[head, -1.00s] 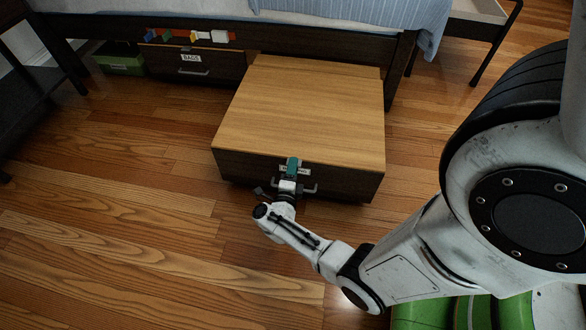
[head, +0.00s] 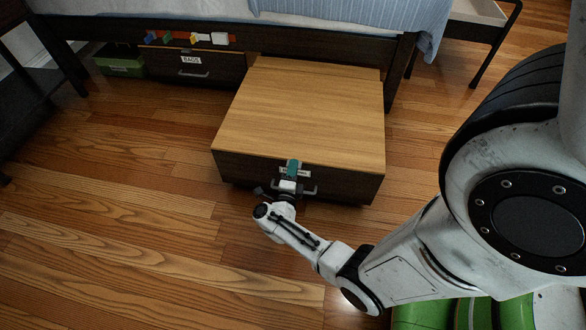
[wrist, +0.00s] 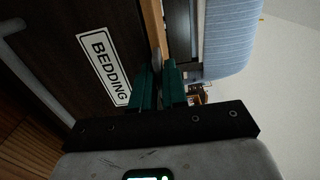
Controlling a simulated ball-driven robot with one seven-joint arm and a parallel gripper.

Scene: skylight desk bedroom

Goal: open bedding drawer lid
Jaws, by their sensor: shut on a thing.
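The bedding drawer (head: 240,170) stands pulled out from under the bed, with a dark front, a bar handle and a white label, which reads BEDDING in the wrist view (wrist: 104,66). Its light wooden lid (head: 310,110) lies flat over the top and looks closed. My gripper (head: 293,164) is at the middle of the lid's front edge, above the handle. In the wrist view its green fingers (wrist: 160,84) are shut on the edge of the lid (wrist: 152,28). The fingers hide the edge between them and part of the label in the head view.
A second drawer labelled BAGS (head: 215,68) is shut under the bed at left, beside a green box (head: 122,64). A blue striped blanket (head: 425,25) hangs over the bed at right. The wooden floor (head: 120,200) left of the drawer is clear.

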